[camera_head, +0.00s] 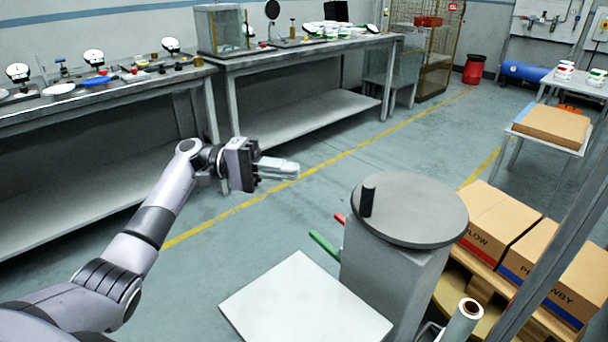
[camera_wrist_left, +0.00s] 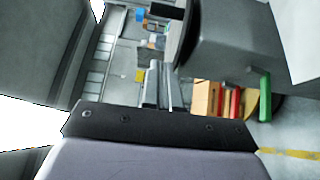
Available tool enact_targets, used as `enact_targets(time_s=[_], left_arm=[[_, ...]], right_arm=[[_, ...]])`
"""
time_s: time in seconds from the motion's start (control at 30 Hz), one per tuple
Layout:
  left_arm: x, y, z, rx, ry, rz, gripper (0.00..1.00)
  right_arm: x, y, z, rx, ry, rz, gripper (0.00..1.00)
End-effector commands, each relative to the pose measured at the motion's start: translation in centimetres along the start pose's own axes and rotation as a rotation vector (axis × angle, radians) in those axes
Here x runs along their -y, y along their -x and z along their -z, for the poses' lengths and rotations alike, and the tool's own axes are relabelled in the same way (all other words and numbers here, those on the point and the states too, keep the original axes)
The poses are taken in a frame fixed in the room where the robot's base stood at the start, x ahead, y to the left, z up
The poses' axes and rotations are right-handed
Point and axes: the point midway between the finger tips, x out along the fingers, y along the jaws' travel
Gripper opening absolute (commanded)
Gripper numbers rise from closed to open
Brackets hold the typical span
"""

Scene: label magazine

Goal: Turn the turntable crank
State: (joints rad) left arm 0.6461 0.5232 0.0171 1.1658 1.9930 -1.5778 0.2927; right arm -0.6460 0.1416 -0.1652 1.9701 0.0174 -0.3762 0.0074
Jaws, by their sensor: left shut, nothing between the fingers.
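The turntable is a grey round disc (camera_head: 420,212) on top of a square grey pedestal (camera_head: 385,275), right of centre in the head view. A short black upright crank handle (camera_head: 367,200) stands near the disc's left edge. My left gripper (camera_head: 296,170) is shut and empty, held in the air to the left of the crank handle and apart from it, fingers pointing right. In the left wrist view the shut fingers (camera_wrist_left: 154,84) show at the middle, and the pedestal (camera_wrist_left: 235,40) is at upper right. My right gripper is not in view.
A green lever (camera_head: 324,243) and a red one (camera_head: 340,218) stick out left of the pedestal. A white panel (camera_head: 300,305) lies in front. Cardboard boxes (camera_head: 495,222) sit on a pallet at right. Workbenches (camera_head: 300,58) line the back; the air between gripper and handle is clear.

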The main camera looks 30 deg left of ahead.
Motion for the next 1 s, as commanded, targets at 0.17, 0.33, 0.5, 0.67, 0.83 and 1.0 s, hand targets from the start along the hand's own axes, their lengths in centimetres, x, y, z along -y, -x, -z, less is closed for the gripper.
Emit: enact_targets(time_s=[0.17, 0.33, 0.5, 0.67, 0.83, 1.0], left_arm=[[-0.3, -3.8, -0.1, 0.004, 0.000, -0.001, 0.00], [-0.2, -7.6, -0.1, 0.004, -0.001, 0.000, 0.00], [-0.1, -9.6, -1.3, 0.001, -0.001, 0.003, 0.00], [0.0, -10.7, -2.3, -0.001, -0.001, 0.003, 0.00], [0.1, -11.2, -2.8, -0.001, -0.001, 0.003, 0.00], [0.1, -11.2, -2.9, -0.001, -0.001, 0.002, 0.00]], right_arm=[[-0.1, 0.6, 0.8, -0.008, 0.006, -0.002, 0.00], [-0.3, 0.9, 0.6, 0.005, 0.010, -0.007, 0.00], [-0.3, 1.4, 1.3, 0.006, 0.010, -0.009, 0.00], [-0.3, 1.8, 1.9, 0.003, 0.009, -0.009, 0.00], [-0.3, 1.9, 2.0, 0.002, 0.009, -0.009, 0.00], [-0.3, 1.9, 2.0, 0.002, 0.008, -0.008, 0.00]])
